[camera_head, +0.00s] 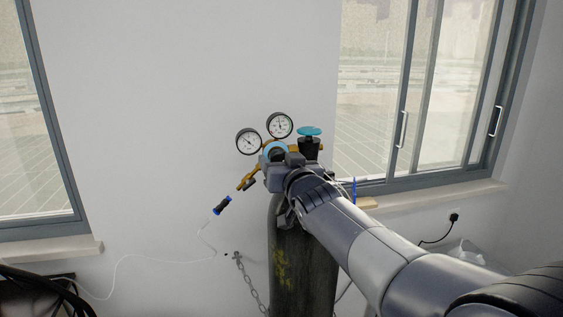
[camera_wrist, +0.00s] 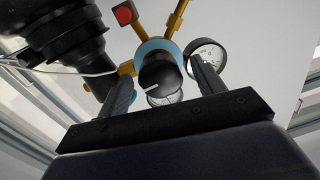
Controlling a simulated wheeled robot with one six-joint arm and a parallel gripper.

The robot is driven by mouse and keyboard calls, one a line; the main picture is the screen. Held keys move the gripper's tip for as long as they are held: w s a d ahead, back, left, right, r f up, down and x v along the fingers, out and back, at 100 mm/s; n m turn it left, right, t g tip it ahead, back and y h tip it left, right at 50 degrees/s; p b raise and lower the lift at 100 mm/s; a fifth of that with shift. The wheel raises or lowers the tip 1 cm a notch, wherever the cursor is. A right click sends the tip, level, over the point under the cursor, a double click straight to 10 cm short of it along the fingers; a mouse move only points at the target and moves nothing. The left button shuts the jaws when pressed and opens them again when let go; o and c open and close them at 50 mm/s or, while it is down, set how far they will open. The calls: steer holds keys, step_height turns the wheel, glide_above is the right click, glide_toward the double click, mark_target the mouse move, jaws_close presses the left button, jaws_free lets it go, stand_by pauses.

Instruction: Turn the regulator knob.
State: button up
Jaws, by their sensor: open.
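The regulator knob (camera_wrist: 157,72) is a black round knob with a white pointer mark and a light blue collar (camera_wrist: 150,50) behind it. In the wrist view it sits between the two fingers of my gripper (camera_wrist: 163,85), which are apart on either side of it. I cannot tell whether they touch it. In the head view my gripper (camera_head: 283,165) is in front of the regulator and hides most of the knob; the blue collar (camera_head: 275,149) shows above it. Two round white gauges (camera_head: 249,141) stand on the brass regulator body.
A dark gas cylinder (camera_head: 290,270) stands below, by the white wall, with a chain (camera_head: 248,284) beside it. A teal-topped valve (camera_head: 309,132) is just right of my gripper. Windows flank the wall.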

steer(key=shift+c, duration=0.3)
steer(key=c, duration=0.9)
steer(key=shift+m, duration=1)
steer(key=shift+c, duration=0.2)
steer(key=o, duration=1)
steer(key=shift+s, duration=0.15)
steer(key=v, duration=1)
steer(key=shift+s+b, duration=0.3)
steer(key=shift+b, duration=0.05)
steer(key=shift+w, duration=0.15)
